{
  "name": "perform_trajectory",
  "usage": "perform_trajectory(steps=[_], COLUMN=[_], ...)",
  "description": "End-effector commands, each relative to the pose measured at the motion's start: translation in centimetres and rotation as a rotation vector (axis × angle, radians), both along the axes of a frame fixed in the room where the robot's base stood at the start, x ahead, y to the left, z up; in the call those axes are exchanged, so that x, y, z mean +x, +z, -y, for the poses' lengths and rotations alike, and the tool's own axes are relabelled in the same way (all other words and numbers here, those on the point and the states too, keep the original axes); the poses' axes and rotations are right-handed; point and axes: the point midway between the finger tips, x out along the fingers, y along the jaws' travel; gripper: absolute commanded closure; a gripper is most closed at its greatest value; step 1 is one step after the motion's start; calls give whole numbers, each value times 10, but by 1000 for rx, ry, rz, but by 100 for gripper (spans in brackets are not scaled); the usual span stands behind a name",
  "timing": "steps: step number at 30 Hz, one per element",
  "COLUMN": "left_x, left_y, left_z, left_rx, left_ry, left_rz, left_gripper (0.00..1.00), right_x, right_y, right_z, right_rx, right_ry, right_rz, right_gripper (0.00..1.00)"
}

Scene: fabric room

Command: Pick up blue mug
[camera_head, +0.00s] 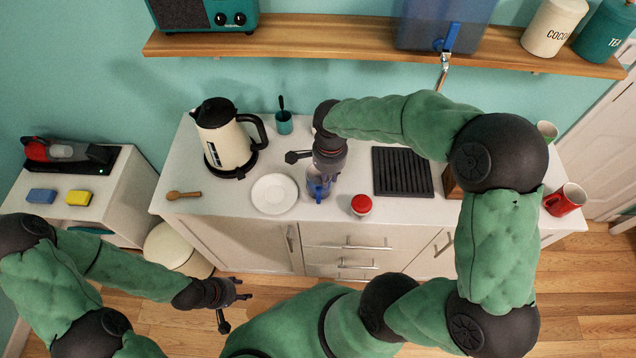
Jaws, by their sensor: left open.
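A blue mug (319,187) stands on the white counter, right of a white plate; its upper part is partly covered by my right gripper. My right gripper (322,172) comes down from above and is right at the mug. Its fingers overlap the mug in the view, and I cannot tell whether they close on it. My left gripper (240,298) is open and empty, low in front of the cabinet, well away from the mug.
The white plate (275,194) and a kettle (226,140) stand left of the mug. A red-lidded jar (361,205) and a dark ribbed rack (402,172) are to its right. A red mug (565,199) is at the far right. A shelf (330,38) runs above.

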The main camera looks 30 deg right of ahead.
Motion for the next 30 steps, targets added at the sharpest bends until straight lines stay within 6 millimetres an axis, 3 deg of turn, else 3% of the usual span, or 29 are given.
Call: perform_trajectory(steps=[3, 11, 21, 28, 29, 30], left_x=[0, 0, 0, 0, 0, 0], left_y=[-4, -6, -16, -16, -16, -16], left_z=[0, 0, 0, 0, 0, 0], left_rx=[0, 0, 0, 0, 0, 0], left_ry=[0, 0, 0, 0, 0, 0], left_rz=[0, 0, 0, 0, 0, 0], left_gripper=[51, 51, 51, 51, 51, 51], right_x=[0, 2, 6, 6, 6, 6], right_y=[-15, -28, -71, -72, -72, -72], right_z=[0, 0, 2, 2, 2, 2], right_rx=[0, 1, 1, 0, 0, 0], right_ry=[0, 0, 0, 1, 1, 1], right_rz=[-1, 0, 1, 2, 2, 2], right_gripper=[79, 79, 79, 79, 81, 93])
